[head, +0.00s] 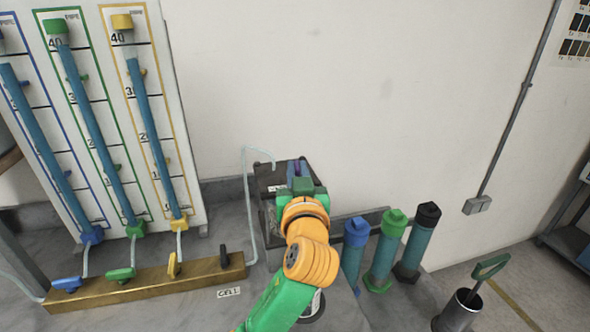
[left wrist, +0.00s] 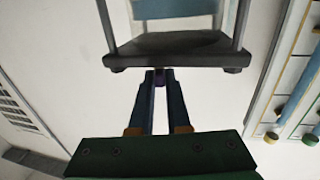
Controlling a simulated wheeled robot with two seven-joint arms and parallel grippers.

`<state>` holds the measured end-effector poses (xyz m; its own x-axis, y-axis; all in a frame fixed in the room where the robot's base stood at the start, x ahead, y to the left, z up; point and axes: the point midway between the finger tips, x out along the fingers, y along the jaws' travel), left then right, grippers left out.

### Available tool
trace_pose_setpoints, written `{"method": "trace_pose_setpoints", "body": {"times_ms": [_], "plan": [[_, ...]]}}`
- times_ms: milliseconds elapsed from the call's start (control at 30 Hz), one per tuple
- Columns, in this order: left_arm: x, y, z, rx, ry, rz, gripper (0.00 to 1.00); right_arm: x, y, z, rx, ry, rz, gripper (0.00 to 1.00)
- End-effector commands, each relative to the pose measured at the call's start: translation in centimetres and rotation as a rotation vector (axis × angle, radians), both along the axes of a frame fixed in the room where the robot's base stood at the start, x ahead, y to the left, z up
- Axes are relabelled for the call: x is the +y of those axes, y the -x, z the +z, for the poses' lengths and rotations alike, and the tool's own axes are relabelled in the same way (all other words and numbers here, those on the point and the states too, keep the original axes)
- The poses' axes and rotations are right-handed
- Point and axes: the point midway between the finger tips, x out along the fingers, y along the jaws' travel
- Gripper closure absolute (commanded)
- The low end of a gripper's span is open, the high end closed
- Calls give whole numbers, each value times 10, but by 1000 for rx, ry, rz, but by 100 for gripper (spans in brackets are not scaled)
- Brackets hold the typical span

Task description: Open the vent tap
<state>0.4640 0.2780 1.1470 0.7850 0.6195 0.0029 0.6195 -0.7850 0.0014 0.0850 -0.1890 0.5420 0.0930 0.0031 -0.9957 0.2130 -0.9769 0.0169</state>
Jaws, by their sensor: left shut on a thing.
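My left gripper (head: 299,168) reaches over a dark box (head: 265,177) by the wall. The piece lies at the edge of a dark plate (left wrist: 175,48). A white label (head: 277,188) on the box is partly covered by the gripper, so I cannot read it. The tap's angle is mostly hidden by the fingers. My right gripper does not show.
A brass block (head: 140,286) with blue, green, yellow and black taps stands at left, below a board (head: 105,110) with tubes. A clear hose (head: 248,200) runs to the box. Blue, green and black capped cylinders (head: 384,250) stand right of my arm.

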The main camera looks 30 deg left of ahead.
Motion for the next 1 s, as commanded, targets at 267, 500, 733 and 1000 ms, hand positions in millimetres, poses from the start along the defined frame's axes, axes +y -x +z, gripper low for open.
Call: {"method": "trace_pose_setpoints", "body": {"times_ms": [267,500,733,1000], "plan": [[-2,-2,-5,8,5,141,100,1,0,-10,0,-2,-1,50],[-2,-3,-4,10,4,199,100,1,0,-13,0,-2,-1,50],[-2,-3,-5,11,4,213,100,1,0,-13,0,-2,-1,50],[-1,-3,-5,12,5,213,82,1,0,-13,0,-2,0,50]]}}
